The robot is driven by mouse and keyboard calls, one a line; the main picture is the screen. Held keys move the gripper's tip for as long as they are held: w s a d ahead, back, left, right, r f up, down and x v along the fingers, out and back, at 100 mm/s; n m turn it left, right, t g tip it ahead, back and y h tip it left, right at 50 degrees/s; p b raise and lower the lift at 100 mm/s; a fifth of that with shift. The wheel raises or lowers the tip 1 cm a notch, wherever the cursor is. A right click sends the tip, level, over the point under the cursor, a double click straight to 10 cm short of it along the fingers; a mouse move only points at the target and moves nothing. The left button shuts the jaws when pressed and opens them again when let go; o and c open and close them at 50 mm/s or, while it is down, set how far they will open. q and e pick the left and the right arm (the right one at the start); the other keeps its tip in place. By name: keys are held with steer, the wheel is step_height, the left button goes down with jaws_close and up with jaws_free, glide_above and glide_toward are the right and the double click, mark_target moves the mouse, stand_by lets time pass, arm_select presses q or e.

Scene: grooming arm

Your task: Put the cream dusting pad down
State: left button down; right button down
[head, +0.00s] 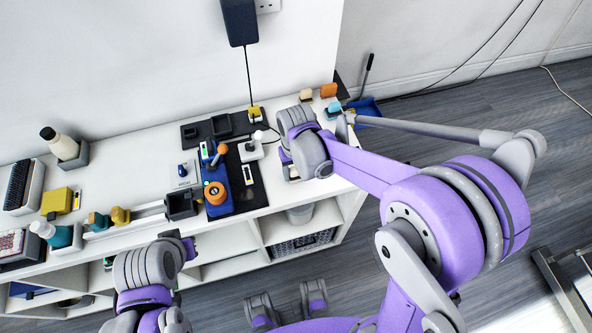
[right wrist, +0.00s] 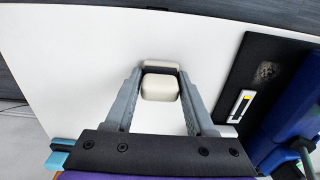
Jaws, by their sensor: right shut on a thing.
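The cream dusting pad (right wrist: 160,86) is between the fingertips of my right gripper (right wrist: 160,76), with a dark band along its far side. The gripper is shut on it, above the white tabletop (right wrist: 85,60). I cannot tell whether the pad touches the top. In the head view, my right gripper (head: 291,173) is mostly hidden by its wrist, at the right front of the table, and the pad is not clearly seen. My left gripper (head: 186,246) is low at the table's front edge, and its finger opening cannot be made out.
A black mat (head: 250,200) with a blue device (head: 217,190) lies left of my right gripper. A cream block (head: 306,95) and an orange block (head: 328,90) stand at the back right. A yellow block (head: 57,201) and several tools crowd the left. Bare white top lies around the held pad.

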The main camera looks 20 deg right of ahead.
steer(key=shift+c, duration=1.2)
jaws_free()
steer(key=shift+f, duration=0.1)
steer(key=shift+r, duration=0.25)
step_height(320, 180, up, 12)
steer(key=p, duration=0.2)
steer(key=s+d+f+t, duration=0.1)
steer(key=s+d+t, duration=0.1)
steer(key=s, duration=0.5)
steer(key=s+d+f+t, duration=0.1)
steer(key=s+d+t, duration=0.2)
steer(key=s, duration=0.5)
steer(key=shift+d+f, duration=0.3)
steer(key=shift+d, duration=0.5)
